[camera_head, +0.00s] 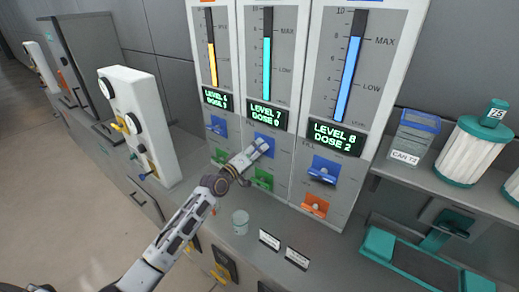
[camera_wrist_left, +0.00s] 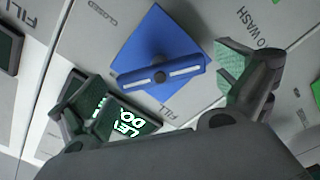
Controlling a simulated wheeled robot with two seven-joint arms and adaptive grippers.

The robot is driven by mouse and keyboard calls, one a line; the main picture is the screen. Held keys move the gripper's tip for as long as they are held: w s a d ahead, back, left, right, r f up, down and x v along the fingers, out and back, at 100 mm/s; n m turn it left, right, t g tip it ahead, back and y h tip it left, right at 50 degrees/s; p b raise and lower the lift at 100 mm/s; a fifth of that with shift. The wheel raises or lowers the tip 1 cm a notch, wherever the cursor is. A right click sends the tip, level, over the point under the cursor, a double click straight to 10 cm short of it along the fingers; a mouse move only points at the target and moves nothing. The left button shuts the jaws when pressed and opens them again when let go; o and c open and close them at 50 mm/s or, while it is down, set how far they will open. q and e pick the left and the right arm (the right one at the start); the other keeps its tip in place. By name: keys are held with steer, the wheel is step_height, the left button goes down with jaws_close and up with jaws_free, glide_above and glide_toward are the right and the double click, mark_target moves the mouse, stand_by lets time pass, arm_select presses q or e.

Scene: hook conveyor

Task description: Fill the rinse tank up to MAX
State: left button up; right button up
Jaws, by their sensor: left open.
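The middle tank panel has a gauge (camera_head: 267,65) with a teal column that ends a little below its MAX mark. Its display (camera_head: 266,117) reads LEVEL 7, DOSE 0. Which panel is the rinse tank I cannot read. My left gripper (camera_head: 258,148) is at the middle panel's blue valve handle, largely covering it in the head view. In the left wrist view the blue handle (camera_wrist_left: 160,75) lies between the spread fingers of my left gripper (camera_wrist_left: 160,82), apart from both. FILL and CLOSED labels are near the handle. My right gripper is not in view.
The left panel (camera_head: 212,48) has a yellow column; the right panel (camera_head: 350,78) has a blue column and reads LEVEL 8, DOSE 2. A green handle (camera_head: 262,179) sits below the middle blue one. A small clear cup (camera_head: 240,222) stands on the counter. Canisters (camera_head: 470,150) stand right.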

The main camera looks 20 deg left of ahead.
arm_select(q)
steer(key=shift+x, duration=1.15)
steer(key=c, duration=0.8)
